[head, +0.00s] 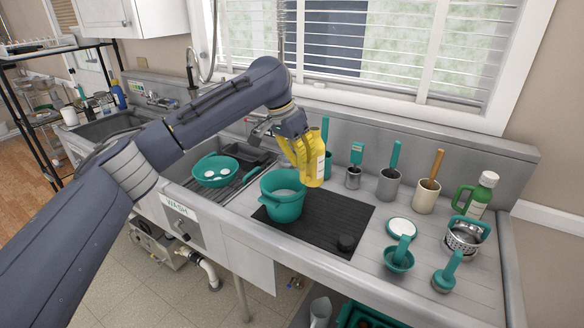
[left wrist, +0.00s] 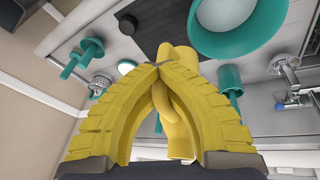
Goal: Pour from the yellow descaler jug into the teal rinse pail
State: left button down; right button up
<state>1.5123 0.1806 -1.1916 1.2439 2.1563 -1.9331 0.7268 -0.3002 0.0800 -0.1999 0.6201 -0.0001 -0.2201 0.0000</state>
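The yellow descaler jug (head: 315,158) is held upright or nearly so, above and just right of the teal rinse pail (head: 283,203). The pail stands on the black mat, its open mouth facing up and pale inside. My left gripper (head: 299,150) is shut on the jug's handle side. In the left wrist view, the yellow fingers (left wrist: 160,80) close around the handle of the jug (left wrist: 178,62), and the pail (left wrist: 240,25) shows beyond it. The jug's opening is not clearly visible. My right gripper is in neither view.
A teal colander (head: 214,170) sits over the sink at left.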

pick_arm(q)
jog(key=n, duration=0.1)
jog(key=w+d+n+t, duration=0.1)
jog(key=n, duration=0.1)
jog(key=shift+d+f+y, duration=0.3)
jog(key=shift+f, duration=0.05)
jog(key=shift+w+d+n+t, duration=0.15)
jog(key=shift+d+n+t, duration=0.15)
jog(key=shift+n, duration=0.2)
